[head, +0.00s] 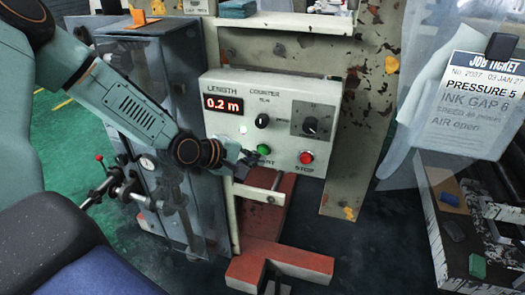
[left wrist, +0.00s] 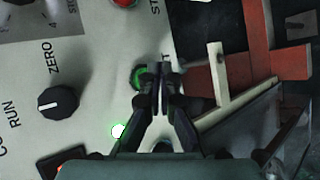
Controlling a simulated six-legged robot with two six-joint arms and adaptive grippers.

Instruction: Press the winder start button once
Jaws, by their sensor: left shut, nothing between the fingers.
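The winder panel (head: 235,92) is a pale box labelled LENGTH COUNTER, with a red display (head: 222,104) reading 0.2 m. Its green start button (head: 263,149) is at the lower middle, above a partly covered label. My left gripper (head: 245,160) is just left of and below that button. In the left wrist view my left gripper (left wrist: 161,72) is shut and empty. Its fingertips partly cover the green button (left wrist: 138,77); I cannot tell whether they touch it. My right gripper is in neither view.
A red STOP button (head: 306,157) sits right of the green one. A black knob (head: 262,121) and a small lit green lamp (head: 243,130) are above. A red frame (head: 262,259) with a pale bar lies below. A job ticket (head: 482,105) hangs at right.

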